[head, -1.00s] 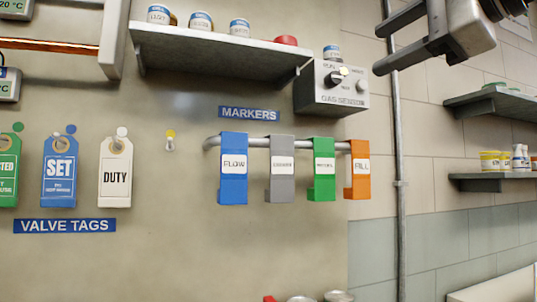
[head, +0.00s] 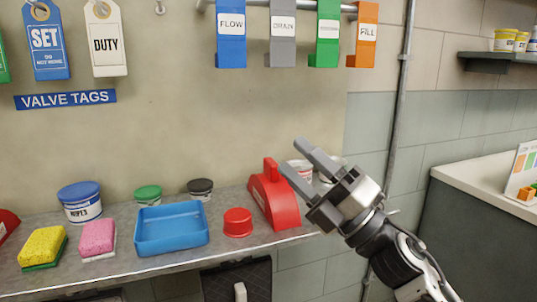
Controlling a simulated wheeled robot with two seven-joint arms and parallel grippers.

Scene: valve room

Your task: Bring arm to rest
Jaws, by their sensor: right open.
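My right gripper (head: 306,168) is at the right of the head view, its arm coming in from the lower right. Its two fingers are apart and point up and left, with nothing between them. It shows in front of the right end of the counter, close to the red scoop-like object (head: 277,203); I cannot tell whether they touch. My left gripper is not in view.
A counter (head: 190,262) holds a blue tray (head: 172,247), a red lid (head: 238,222), a yellow sponge (head: 43,245), a pink sponge (head: 97,237) and a wipes tub (head: 81,205). A vertical pipe (head: 403,90) stands at right.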

